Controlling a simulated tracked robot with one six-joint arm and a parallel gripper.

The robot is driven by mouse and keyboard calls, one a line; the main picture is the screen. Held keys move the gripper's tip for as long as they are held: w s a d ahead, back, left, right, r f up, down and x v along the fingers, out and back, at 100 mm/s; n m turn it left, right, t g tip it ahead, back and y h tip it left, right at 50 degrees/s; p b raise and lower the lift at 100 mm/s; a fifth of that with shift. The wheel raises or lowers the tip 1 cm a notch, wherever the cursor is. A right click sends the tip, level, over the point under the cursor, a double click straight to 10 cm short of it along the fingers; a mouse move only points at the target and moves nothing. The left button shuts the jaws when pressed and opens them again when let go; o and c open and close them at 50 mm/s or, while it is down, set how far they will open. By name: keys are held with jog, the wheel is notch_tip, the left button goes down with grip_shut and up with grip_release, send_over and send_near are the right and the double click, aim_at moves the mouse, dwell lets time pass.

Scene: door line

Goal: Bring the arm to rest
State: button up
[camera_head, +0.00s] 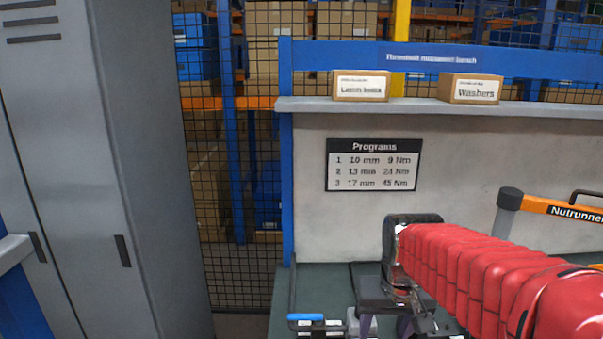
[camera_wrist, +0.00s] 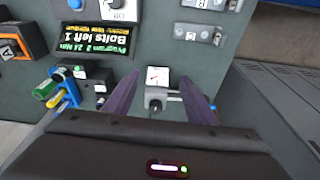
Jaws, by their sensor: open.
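My arm, in a red ribbed cover (camera_head: 480,270), reaches in from the right over the bench in the head view. My gripper points down over the bench top; its dark wrist and part of the fingers show low in that view. In the wrist view my gripper (camera_wrist: 160,88) has two purple fingers spread apart. A small grey fixture with a white label (camera_wrist: 158,76) shows between and beyond the fingers. I cannot tell how far it is from the fingertips. Nothing is seen held.
The bench (camera_head: 312,270) has a back panel with a programs sign (camera_head: 373,165) and a shelf with two boxes. A grey locker (camera_head: 100,170) is at the left.

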jog(key=s+r+t, duration=0.2)
jog(key=s+t, duration=0.1)
jog(key=s, duration=1.1)
jog(key=shift+n, duration=0.3)
jog(key=shift+c, duration=0.2)
dwell(1.0)
